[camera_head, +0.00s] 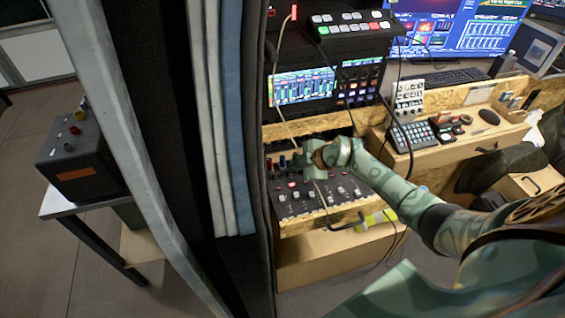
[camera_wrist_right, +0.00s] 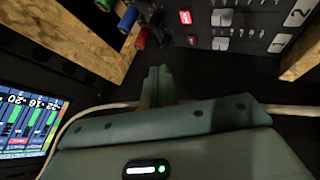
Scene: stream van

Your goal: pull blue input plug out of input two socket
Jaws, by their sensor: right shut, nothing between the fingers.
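The blue plug (camera_wrist_right: 128,18) shows at the top of the right wrist view, in a row of coloured plugs at the edge of the black mixer panel. It is small in the head view (camera_head: 282,160), just left of my right gripper. I cannot make out the input two socket itself. My right gripper (camera_head: 299,161) is over the upper left part of the mixer (camera_head: 318,204). In the right wrist view its fingers (camera_wrist_right: 156,72) are together, with nothing between them, and apart from the blue plug. My left gripper is out of view.
A red plug (camera_wrist_right: 140,38) and a green plug (camera_wrist_right: 104,4) stand close to the blue one. A pale cable (camera_wrist_right: 285,110) runs behind my gripper. Wooden edges (camera_wrist_right: 75,38) flank the mixer. A dark curtain (camera_head: 258,200) hangs to its left.

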